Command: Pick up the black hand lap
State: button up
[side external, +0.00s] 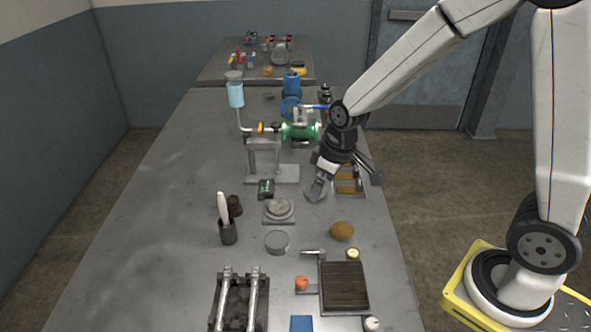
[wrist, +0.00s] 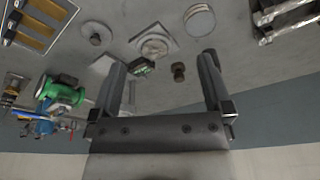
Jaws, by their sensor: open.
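My gripper (side external: 345,187) is open and empty above the right part of the bench; its two fingers also show in the wrist view (wrist: 162,60). A small dark knobbed piece (side external: 234,205) stands left of the gripper, beside a cup with a white handle; in the wrist view it is a dark brown stub (wrist: 178,72) beyond the fingertips. A grey disc with a darker knob (wrist: 95,33) lies between the tray and the square plate, hidden by the gripper in the side view. I cannot tell for certain which is the black hand lap.
A square plate with a disc (side external: 279,210), a grey round block (side external: 277,242) and a small display box (side external: 266,189) lie nearby. A green pump (side external: 300,131) stands behind. A tray of brass-coloured pieces (side external: 349,190) is beneath the gripper. The bench's left side is bare.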

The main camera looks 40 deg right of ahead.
jog(key=w+a+f+n+y, duration=0.1)
jog(key=w+a+f+n, duration=0.15)
jog(key=w, duration=0.35)
jog(key=w+a+f+n, duration=0.1)
jog(key=w+n, duration=0.2)
jog(key=w, duration=0.4)
jog(key=n+y, duration=0.2)
jog(key=n, duration=0.3)
send_over(236, 198)
jog(key=d, duration=0.2)
jog(key=f, duration=0.4)
jog(key=shift+s+a+f, duration=0.15)
jog(key=shift+a+f, duration=0.1)
jog(key=shift+f, duration=0.15)
jog(key=shift+a+f+g, duration=0.15)
jog(key=shift+a+f, duration=0.1)
jog(key=shift+f, duration=0.3)
jog(key=shift+a+f+g, duration=0.15)
jog(key=shift+a+f, duration=0.05)
jog(key=shift+f, duration=0.3)
jog(key=shift+f, duration=0.1)
jog(key=shift+x, duration=2.55)
jog(key=shift+d, duration=0.15)
jog(key=shift+c, duration=0.2)
